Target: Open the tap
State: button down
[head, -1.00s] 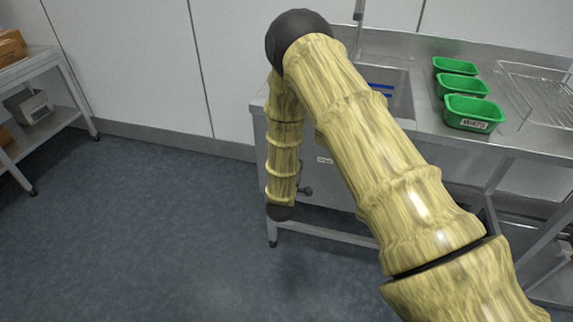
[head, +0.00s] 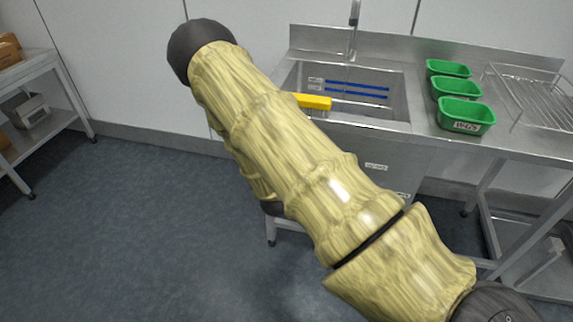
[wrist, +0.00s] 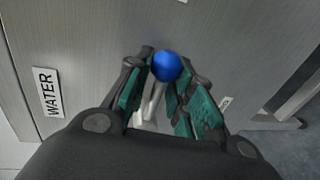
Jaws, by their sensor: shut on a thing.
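In the wrist view my gripper (wrist: 160,95) is closed around a metal lever (wrist: 151,104) with a round blue knob (wrist: 167,66) on its end. The knob sits between the green-padded fingers, near their tips. A label reading WATER (wrist: 46,91) is on the grey panel to the left. In the head view my arm hides the gripper and the lever. The spout (head: 354,22) rises behind the sink (head: 398,104) in the head view. I cannot make out any water.
Three green tubs (head: 467,116) stand on the counter right of the sink, beside a wire rack (head: 535,90). A shelf unit (head: 62,120) stands far left. Open floor (head: 130,220) lies to the left.

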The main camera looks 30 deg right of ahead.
jog(key=shift+a, duration=0.1)
jog(key=c, duration=1.2)
grip_release()
jog(key=shift+c, duration=0.2)
jog(key=v, duration=1.2)
